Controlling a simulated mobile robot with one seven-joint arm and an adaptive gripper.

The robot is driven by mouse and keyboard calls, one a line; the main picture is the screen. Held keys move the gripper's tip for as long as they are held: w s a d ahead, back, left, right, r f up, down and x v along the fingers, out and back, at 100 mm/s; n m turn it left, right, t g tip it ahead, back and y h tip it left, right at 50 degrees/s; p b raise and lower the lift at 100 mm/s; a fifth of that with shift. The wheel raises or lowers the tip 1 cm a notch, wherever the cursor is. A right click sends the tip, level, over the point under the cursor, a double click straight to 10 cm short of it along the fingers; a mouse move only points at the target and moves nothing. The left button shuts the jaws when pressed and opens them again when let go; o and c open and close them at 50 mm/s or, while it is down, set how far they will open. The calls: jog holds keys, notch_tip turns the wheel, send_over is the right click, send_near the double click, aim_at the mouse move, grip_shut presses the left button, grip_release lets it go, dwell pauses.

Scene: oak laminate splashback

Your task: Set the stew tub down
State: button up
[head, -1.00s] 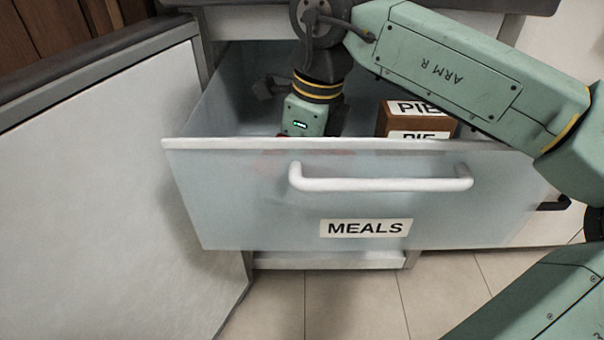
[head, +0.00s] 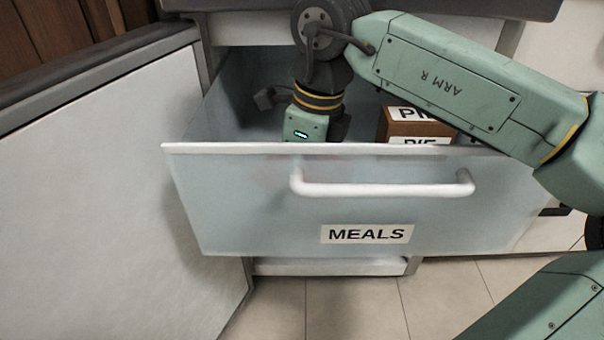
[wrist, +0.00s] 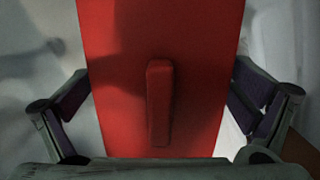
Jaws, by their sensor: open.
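The stew tub appears as a red block-like shape with a raised red bar on its top (wrist: 195,60), filling the middle of the wrist view. Its label is not visible. My gripper (wrist: 160,82) is open, with one finger on each side of the tub. I cannot tell whether the fingers touch it. In the head view my gripper's green body (head: 305,124) reaches down into the open drawer marked MEALS (head: 230,200). The fingers are hidden behind the drawer front. A faint reddish tint shows through that front. What lies under the tub is hidden.
A brown box labelled PIE (head: 425,129) stands in the drawer, right of my gripper. A small grey object (head: 265,98) shows at the drawer's back left. A white door panel (head: 90,180) fills the left. The drawer front has a white handle (head: 385,189).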

jog(key=r+p, duration=0.1)
jog(key=r, duration=0.3)
jog(key=d+r+p, duration=0.1)
jog(key=r, duration=0.3)
jog(key=r+p, duration=0.1)
jog(key=r, duration=0.3)
jog(key=shift+s+d+p, duration=0.35)
jog(key=shift+p, duration=0.05)
jog(key=shift+c, duration=0.4)
